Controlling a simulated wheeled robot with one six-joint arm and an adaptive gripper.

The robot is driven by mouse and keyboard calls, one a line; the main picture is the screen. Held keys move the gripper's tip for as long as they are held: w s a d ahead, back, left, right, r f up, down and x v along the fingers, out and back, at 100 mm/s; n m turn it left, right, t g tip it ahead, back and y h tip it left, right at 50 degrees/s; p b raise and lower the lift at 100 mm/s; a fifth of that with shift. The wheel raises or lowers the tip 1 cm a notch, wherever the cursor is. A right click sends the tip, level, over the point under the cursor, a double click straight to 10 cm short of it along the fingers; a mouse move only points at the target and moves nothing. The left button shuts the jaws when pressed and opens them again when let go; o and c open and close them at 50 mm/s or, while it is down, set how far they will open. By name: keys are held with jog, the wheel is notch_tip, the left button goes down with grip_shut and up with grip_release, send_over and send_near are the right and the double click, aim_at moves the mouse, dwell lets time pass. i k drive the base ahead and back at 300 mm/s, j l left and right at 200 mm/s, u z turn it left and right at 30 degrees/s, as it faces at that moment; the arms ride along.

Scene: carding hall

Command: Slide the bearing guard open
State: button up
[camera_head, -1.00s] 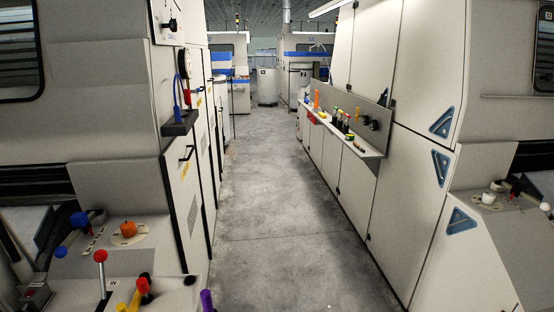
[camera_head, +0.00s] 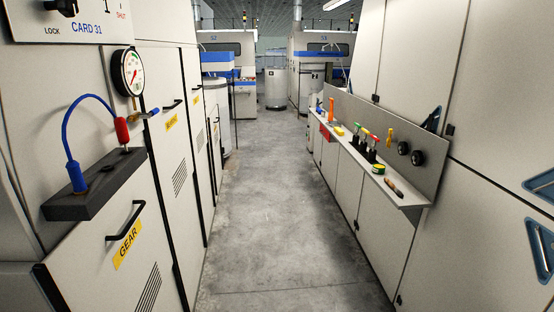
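I cannot single out the bearing guard for sure. On the left machine, a pale panel (camera_head: 110,268) has a black bar handle and a yellow label reading GEAR (camera_head: 127,243). Farther along is another closed pale panel (camera_head: 176,150) with a black handle (camera_head: 172,104) and a yellow label (camera_head: 171,123), whose small text I cannot read surely. A third yellow label (camera_head: 198,87) shows beyond it. My gripper is not in view.
A dark ledge (camera_head: 95,183) with a blue cable juts out at left, below a gauge (camera_head: 128,72). A grey shelf (camera_head: 408,193) with tools juts out at right. The concrete aisle (camera_head: 270,190) between is clear, with a grey drum (camera_head: 276,88) at the far end.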

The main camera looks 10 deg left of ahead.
aim_at(164, 90)
jog(key=i+l+u, duration=0.15)
jog(key=i+u, duration=0.25)
jog(key=i, duration=0.2)
jog(key=i+l+u, duration=0.4)
jog(key=i, duration=0.15)
jog(key=i+l+u, duration=0.4)
jog(key=i, duration=0.15)
